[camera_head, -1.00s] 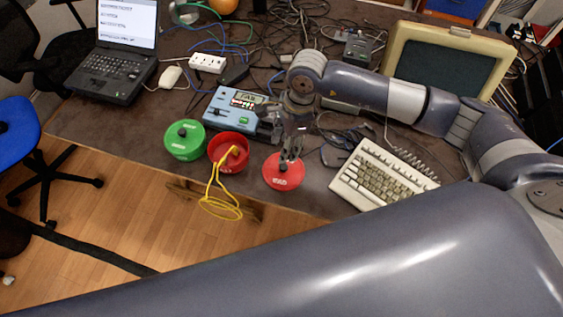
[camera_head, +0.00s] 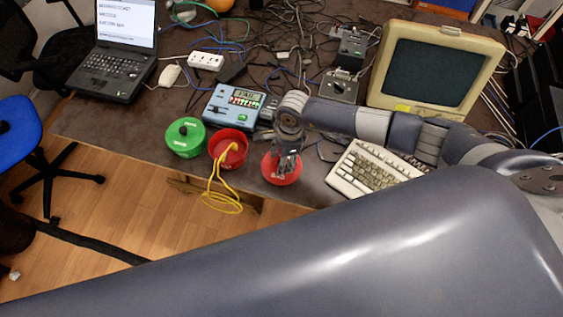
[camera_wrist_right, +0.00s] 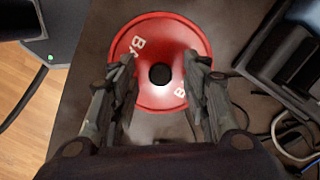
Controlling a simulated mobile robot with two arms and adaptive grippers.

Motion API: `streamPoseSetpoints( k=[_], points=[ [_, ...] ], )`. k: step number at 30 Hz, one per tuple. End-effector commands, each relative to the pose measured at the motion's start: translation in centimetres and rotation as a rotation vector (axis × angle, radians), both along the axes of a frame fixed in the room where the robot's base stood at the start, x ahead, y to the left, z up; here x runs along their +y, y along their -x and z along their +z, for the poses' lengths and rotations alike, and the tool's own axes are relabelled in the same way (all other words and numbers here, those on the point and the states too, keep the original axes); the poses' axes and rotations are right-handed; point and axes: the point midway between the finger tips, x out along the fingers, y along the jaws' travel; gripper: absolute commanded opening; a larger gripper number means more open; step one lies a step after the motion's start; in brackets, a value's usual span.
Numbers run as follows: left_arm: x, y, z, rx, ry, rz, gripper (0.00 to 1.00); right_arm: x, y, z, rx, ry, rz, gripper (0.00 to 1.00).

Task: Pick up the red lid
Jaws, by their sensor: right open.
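The red lid (camera_head: 282,176) is a round disc with white lettering and a black knob, lying on the table near its front edge. In the right wrist view the red lid (camera_wrist_right: 150,95) fills the upper middle, with its black knob between my fingers. My right gripper (camera_head: 286,168) is over the lid, pointing down; in the wrist view the right gripper (camera_wrist_right: 163,68) is open, one finger on each side of the knob. I cannot tell whether the fingers touch the lid. My left gripper is not in view.
A red container (camera_head: 228,151) with a yellow cable (camera_head: 218,195) stands left of the lid, beside a green lidded container (camera_head: 185,138). A blue device (camera_head: 234,107) is behind them. A beige keyboard (camera_head: 372,172) is close on the right. The table edge is just in front.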

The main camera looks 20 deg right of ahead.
Motion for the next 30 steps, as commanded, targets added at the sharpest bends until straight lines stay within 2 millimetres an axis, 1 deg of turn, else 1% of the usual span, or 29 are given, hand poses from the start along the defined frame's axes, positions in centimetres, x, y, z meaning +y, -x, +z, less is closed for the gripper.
streamPoseSetpoints(
  k=[7, 8, 9, 11, 12, 13, 25, 30],
  points=[
    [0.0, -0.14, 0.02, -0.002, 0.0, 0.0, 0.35, 0.05, -0.03, -0.23, -0.001, -0.001, 0.001, 0.43],
    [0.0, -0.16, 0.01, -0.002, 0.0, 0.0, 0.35, 0.05, -0.03, -0.23, -0.001, -0.001, 0.001, 0.39],
    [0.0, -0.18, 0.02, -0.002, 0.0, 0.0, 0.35, 0.04, -0.03, -0.23, -0.001, 0.0, 0.001, 0.29],
    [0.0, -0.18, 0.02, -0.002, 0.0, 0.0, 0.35, 0.04, -0.02, -0.22, -0.001, 0.0, 0.001, 0.16],
    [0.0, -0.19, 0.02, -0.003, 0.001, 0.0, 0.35, 0.03, -0.02, -0.21, -0.001, 0.0, 0.001, 0.07],
    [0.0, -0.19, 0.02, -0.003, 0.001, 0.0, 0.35, 0.03, -0.03, -0.21, -0.001, 0.0, 0.001, 0.0],
    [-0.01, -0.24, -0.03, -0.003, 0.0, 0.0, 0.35, 0.02, -0.05, -0.12, -0.002, 0.0, 0.001, 0.0],
    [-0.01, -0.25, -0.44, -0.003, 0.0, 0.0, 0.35, 0.03, -0.1, 0.52, -0.003, -0.001, 0.002, 0.0]
  ],
)
